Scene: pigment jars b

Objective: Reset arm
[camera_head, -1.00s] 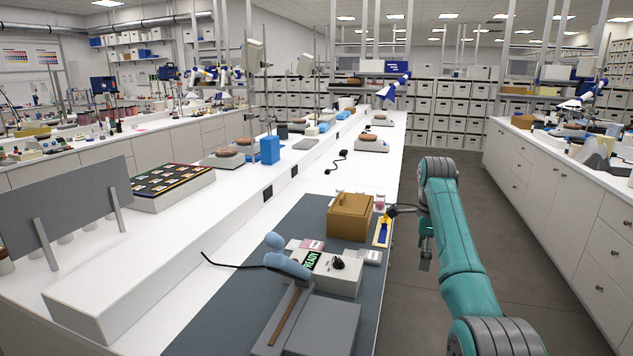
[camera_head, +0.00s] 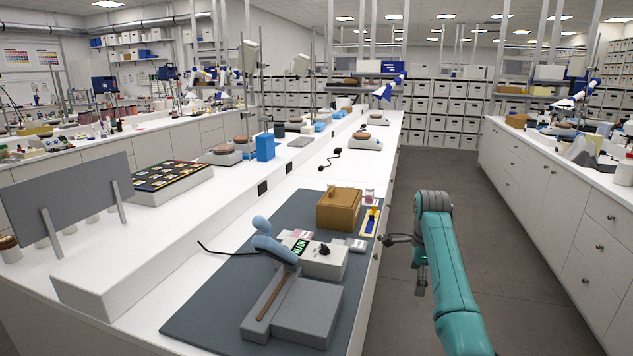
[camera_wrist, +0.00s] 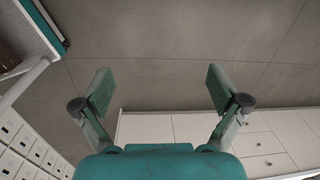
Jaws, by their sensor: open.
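My gripper (camera_wrist: 160,92) is open in the wrist view, with its two green-padded fingers wide apart. Nothing is between them, and grey floor shows beyond. My teal arm comes in from the lower right, over the aisle floor.
On the mat are a brown wooden box (camera_head: 338,212), a control box with a green READY display (camera_head: 301,246) and a grey block device (camera_head: 305,310). The aisle floor (camera_head: 510,270) is clear.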

